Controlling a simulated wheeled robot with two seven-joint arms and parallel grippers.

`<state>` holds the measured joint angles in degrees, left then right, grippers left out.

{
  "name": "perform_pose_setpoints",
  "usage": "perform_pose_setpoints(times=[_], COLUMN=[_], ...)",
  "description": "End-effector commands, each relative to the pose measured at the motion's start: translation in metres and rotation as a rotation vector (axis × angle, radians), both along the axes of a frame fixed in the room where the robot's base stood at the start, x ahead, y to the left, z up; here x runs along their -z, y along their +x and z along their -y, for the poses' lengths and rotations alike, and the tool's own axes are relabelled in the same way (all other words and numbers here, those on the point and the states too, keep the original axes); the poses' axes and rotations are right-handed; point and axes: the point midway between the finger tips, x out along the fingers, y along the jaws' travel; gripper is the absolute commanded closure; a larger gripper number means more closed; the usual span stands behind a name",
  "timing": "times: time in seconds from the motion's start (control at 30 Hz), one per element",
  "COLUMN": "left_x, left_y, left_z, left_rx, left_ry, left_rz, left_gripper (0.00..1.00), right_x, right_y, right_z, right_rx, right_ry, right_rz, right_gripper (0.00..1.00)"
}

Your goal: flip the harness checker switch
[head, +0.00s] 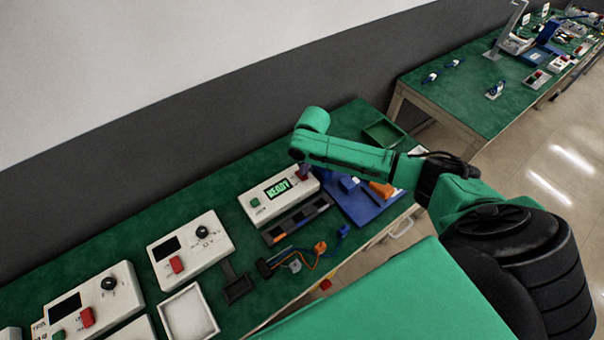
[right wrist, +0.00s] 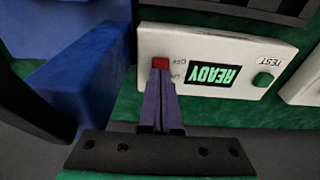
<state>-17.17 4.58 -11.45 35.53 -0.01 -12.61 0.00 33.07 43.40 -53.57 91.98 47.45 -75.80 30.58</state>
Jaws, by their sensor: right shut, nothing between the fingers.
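The harness checker (head: 266,210) is a white box on the green bench, with a lit display reading READY and a green button at its left end. In the right wrist view the checker (right wrist: 215,85) appears upside down, with its red switch (right wrist: 160,62) beside the OFF label and the green TEST button (right wrist: 264,79) at the other end. My right gripper (right wrist: 160,75) is shut and empty, its fingertips right at the red switch; I cannot tell whether they touch it. In the head view my arm crowds the switch end. My left gripper is out of view.
A blue fixture (head: 352,204) with an orange part stands right beside the checker; its blue wall (right wrist: 85,75) is close to my fingers. A dark slotted tray (head: 270,237) and coloured cables (head: 310,257) lie in front. White meter boxes (head: 190,243) stand to the left.

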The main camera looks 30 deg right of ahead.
Motion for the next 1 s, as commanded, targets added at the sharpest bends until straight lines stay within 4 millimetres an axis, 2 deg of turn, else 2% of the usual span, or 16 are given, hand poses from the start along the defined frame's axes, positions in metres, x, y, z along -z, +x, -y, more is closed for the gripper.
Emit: perform_pose_setpoints(times=[1.0], left_x=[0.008], left_y=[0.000], left_z=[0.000], left_rx=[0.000], left_ry=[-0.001], left_rz=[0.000], left_gripper=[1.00], right_x=[0.015], right_y=[0.000], right_z=[0.000], right_rx=[0.000], right_ry=[0.001], right_rz=[0.000], right_gripper=[1.00])
